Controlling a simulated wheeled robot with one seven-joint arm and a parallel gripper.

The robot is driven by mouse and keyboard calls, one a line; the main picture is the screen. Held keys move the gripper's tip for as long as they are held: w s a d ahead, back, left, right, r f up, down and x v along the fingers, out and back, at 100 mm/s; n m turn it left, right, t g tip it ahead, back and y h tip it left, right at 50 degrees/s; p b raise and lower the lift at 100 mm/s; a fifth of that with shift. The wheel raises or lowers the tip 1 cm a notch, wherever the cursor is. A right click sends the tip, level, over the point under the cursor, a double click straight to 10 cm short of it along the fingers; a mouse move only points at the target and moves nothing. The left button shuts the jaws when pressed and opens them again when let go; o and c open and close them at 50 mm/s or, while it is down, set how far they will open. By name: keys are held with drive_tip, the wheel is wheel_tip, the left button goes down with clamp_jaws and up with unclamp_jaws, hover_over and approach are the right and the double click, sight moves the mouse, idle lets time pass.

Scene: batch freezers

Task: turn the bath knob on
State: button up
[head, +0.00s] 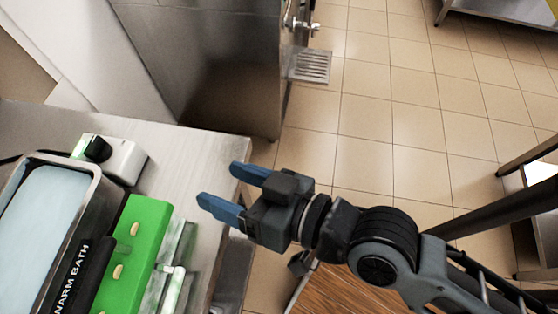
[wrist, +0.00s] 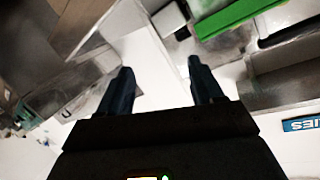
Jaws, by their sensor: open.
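The bath knob (head: 97,149) is a black dial on a white control box (head: 126,160), on the steel counter at the left of the head view. The box stands beside the warm bath (head: 93,186), a steel basin of pale blue water with a black "WARM BATH" label. My gripper (head: 219,185) is open and empty, its two blue fingers pointing left toward the counter. It is right of the knob and apart from it, near the counter's right edge. In the wrist view, my open fingers (wrist: 160,67) show with nothing between them; the knob is not clear there.
A green holder (head: 130,250) with small beige pieces lies right of the bath, with clear and metal parts beside it. A bare strip of steel counter (head: 195,150) lies between box and gripper. A steel machine (head: 210,60) stands behind. Tiled floor (head: 390,120) is open at right.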

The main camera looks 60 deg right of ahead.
drive_tip(key=s+d+h, duration=0.1)
drive_tip(key=s+d, duration=0.2)
drive_tip(key=s, duration=0.2)
drive_tip(key=shift+s+d+f+h, duration=0.3)
drive_tip(key=shift+s+d+f, duration=0.05)
drive_tip(key=shift+d+f, duration=0.1)
drive_tip(key=s+d+r+n, duration=0.2)
drive_tip(key=s+d, duration=0.3)
drive_tip(key=s, duration=0.5)
drive_tip(key=shift+d+r+n+h, duration=0.15)
drive_tip(key=shift+d+n+h, duration=0.15)
drive_tip(key=shift+d+n, duration=0.1)
